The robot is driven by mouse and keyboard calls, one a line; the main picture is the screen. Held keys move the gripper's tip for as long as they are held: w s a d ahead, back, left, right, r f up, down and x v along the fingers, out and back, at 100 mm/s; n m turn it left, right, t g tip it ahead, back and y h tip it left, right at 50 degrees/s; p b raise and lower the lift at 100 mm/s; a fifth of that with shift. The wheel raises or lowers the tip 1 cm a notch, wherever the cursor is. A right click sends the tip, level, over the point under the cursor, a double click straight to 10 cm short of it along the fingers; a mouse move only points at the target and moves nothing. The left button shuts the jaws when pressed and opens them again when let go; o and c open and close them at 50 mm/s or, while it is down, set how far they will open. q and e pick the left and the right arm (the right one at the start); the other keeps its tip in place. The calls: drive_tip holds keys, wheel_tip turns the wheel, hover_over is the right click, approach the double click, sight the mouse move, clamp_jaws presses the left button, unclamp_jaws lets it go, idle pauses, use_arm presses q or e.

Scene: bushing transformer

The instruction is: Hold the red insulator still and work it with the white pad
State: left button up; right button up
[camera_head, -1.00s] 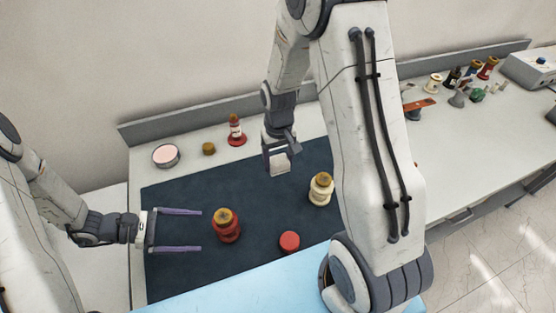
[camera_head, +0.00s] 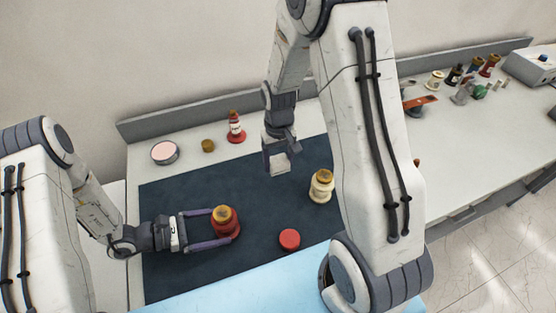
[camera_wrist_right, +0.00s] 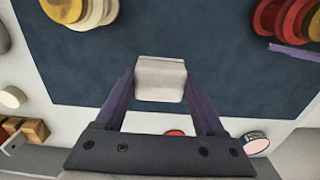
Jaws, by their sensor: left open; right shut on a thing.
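The red insulator (camera_head: 226,226) with a brown-yellow top stands upright on the dark mat (camera_head: 185,268). My left gripper (camera_head: 222,227) is open, with one finger on each side of the insulator; I cannot tell whether the fingers touch it. The insulator also shows at the top right of the right wrist view (camera_wrist_right: 292,18), with a purple finger beside it. My right gripper (camera_head: 277,158) is shut on the white pad (camera_head: 279,164) and holds it above the mat, back and right of the insulator. The pad shows between the fingers in the right wrist view (camera_wrist_right: 160,79).
A cream insulator (camera_head: 321,187) stands on the mat at the right, and a red round piece (camera_head: 289,239) lies near the front. A red bottle-like piece (camera_head: 235,128), a small brown piece (camera_head: 208,146) and a round pink-topped dish (camera_head: 164,152) stand behind the mat. Several small items stand far right.

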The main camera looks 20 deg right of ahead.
use_arm(q)
drive_tip(key=shift+x, duration=0.85)
drive_tip(key=c, duration=1.1)
